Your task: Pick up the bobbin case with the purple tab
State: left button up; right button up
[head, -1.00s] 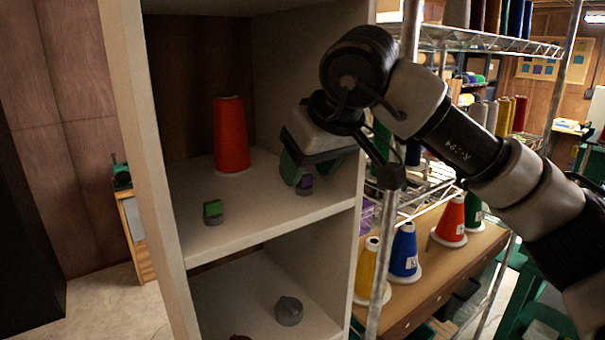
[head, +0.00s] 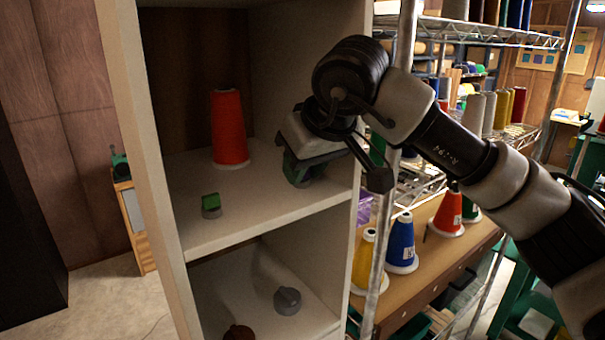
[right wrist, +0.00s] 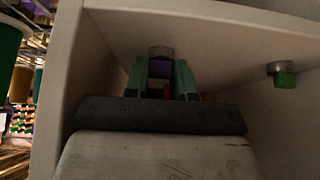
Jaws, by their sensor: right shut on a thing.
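The bobbin case with the purple tab shows in the right wrist view (right wrist: 161,54), its grey body and purple tab between the green fingers. My right gripper (head: 301,172) is shut on it at the right side of the upper shelf; its fingers also show in the right wrist view (right wrist: 161,78). In the head view the fingers hide the purple tab. I cannot tell whether the case still touches the shelf. My left gripper is not in view.
A bobbin case with a green tab (head: 211,205) stands near the front edge of the upper shelf (head: 240,218). A red thread cone (head: 230,130) stands behind. A grey bobbin case (head: 288,300) sits on the lower shelf. The shelf's right wall is close to my gripper.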

jog(key=shift+s+r+b, duration=0.15)
jog(key=shift+r+b, duration=0.05)
jog(key=shift+b, duration=0.35)
notch_tip(320, 180, up, 7)
jog(key=shift+a+f+b, duration=0.1)
jog(key=shift+b, duration=0.9)
jog(key=s+a+b, duration=0.1)
jog(key=s, duration=0.1)
jog(key=s+a+b, duration=0.1)
jog(key=s, duration=0.2)
jog(key=s+a+b, duration=0.1)
jog(key=s, duration=0.2)
jog(key=shift+f+b, duration=0.35)
jog(key=shift+b, duration=0.05)
jog(key=s+a+b, duration=0.2)
jog(key=s+a, duration=0.1)
jog(key=s, duration=0.7)
jog(key=shift+s+a+r+b, duration=0.25)
jog(key=shift+s+a+b, duration=0.05)
jog(key=shift+a+b, duration=0.1)
jog(key=shift+w, duration=0.1)
